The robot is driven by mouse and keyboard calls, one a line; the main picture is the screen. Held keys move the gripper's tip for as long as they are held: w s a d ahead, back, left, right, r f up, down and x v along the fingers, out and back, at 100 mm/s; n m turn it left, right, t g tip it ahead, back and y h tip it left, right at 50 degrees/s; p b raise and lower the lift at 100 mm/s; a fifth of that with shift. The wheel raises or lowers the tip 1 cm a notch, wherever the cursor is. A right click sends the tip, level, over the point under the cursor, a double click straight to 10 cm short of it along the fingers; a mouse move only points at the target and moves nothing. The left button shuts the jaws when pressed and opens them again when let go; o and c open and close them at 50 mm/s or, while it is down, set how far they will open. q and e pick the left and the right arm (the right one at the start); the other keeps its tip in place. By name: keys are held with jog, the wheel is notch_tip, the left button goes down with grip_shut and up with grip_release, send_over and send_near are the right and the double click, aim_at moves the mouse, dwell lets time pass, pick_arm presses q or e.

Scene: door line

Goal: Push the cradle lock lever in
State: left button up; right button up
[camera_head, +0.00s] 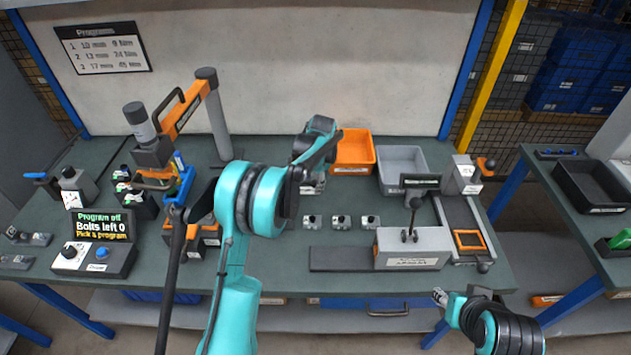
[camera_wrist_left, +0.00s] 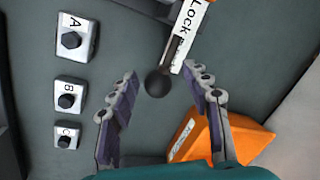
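The cradle lock lever (camera_wrist_left: 157,83) shows in the left wrist view as a dark rod ending in a black ball knob, beside a white label (camera_wrist_left: 189,38) reading "LOCK". My left gripper (camera_wrist_left: 165,76) is open, with one finger on each side of the knob and visible gaps to both. In the head view my left gripper (camera_head: 319,143) is over the back middle of the bench and hides the lever. My right gripper (camera_head: 440,297) is low at the front right, in front of the bench edge; its finger opening is too small to judge.
An orange bin (camera_head: 354,150) stands just right of my left gripper, with a grey bin (camera_head: 402,166) beyond. Several small lettered blocks (camera_head: 341,222) sit in front. An orange-armed tool stand (camera_head: 217,118) is to the left. The bench (camera_head: 268,262) has free room near its front.

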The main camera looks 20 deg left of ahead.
pick_arm(q)
jog(key=shift+d+r, duration=0.1)
jog(key=shift+d, duration=0.05)
notch_tip(320, 180, up, 12)
jog(key=s+d, duration=0.1)
jog(key=shift+s+d+f, duration=0.2)
jog(key=shift+s+d, duration=0.05)
jog(key=shift+d, duration=0.05)
dwell(0.4)
